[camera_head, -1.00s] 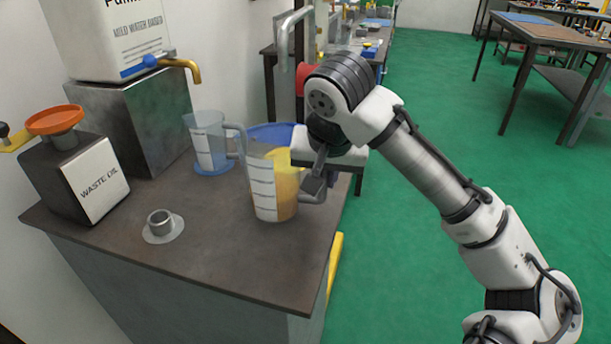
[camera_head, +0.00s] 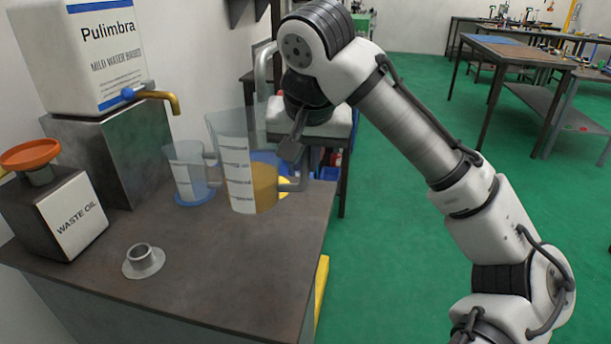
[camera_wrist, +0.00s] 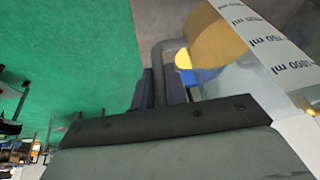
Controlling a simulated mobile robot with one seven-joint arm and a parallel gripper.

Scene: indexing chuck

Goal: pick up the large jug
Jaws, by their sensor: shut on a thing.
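The large jug (camera_head: 238,172) is clear, with white measuring marks and tan-yellow liquid in its lower part. It hangs close to upright, a little above the bench top. My gripper (camera_head: 292,160) is at its right side, shut on the jug's handle. In the wrist view the handle (camera_wrist: 159,65) runs between the two dark fingers (camera_wrist: 160,92), and the marked jug wall (camera_wrist: 262,45) is to the right. The fingertips are partly hidden in the head view.
A smaller jug (camera_head: 190,172) stands behind left on the bench (camera_head: 215,265). A waste oil can (camera_head: 65,215), a flanged metal ring (camera_head: 143,262) and a white container with a brass tap (camera_head: 85,55) are further left. The front right of the bench is clear; open green floor lies right.

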